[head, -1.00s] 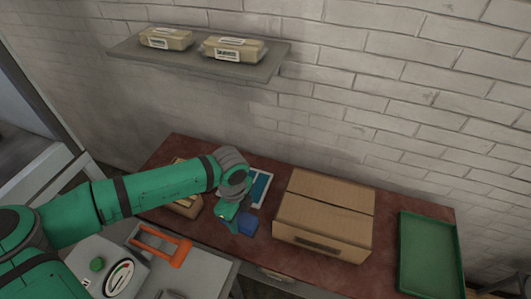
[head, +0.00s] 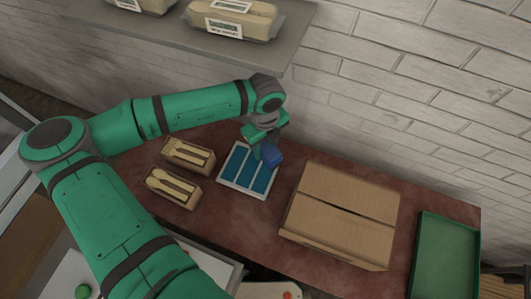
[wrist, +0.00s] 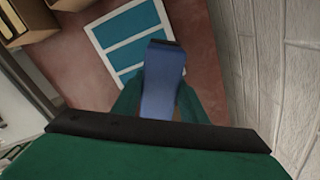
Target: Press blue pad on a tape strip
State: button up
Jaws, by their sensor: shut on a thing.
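My gripper (head: 266,143) is shut on the blue pad (head: 271,156), which hangs from its fingertips. In the wrist view the pad (wrist: 163,72) sits between the two green fingers (wrist: 160,100). The white card (head: 225,181) with several teal tape strips (head: 243,170) lies flat on the reddish-brown bench. In the head view the pad appears at the card's upper right edge and hides part of it. In the wrist view it overlaps the lower right part of the strips (wrist: 125,52). I cannot tell whether the pad touches a strip.
Two small wooden boxes of wooden cutlery (head: 187,155) (head: 172,188) stand left of the card. A closed cardboard box (head: 342,212) stands to its right, with a green tray (head: 443,257) beyond. A shelf (head: 255,52) with wrapped packs (head: 231,19) overhangs the back along the brick wall.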

aim_at(264, 156)
jog(key=m, duration=0.2)
jog(key=s+m, duration=0.1)
jog(key=m, duration=0.1)
jog(key=s+m, duration=0.1)
jog(key=shift+d+f+m, duration=0.2)
jog(key=shift+f+m, duration=0.2)
jog(key=m, duration=0.1)
jog(key=s+m, duration=0.1)
jog(key=m, duration=0.4)
jog(key=shift+s+a, duration=0.3)
jog(key=shift+s, duration=0.1)
jog(key=shift+f, duration=2.95)
jog(key=shift+f, duration=0.7)
jog(key=shift+r, duration=3.6)
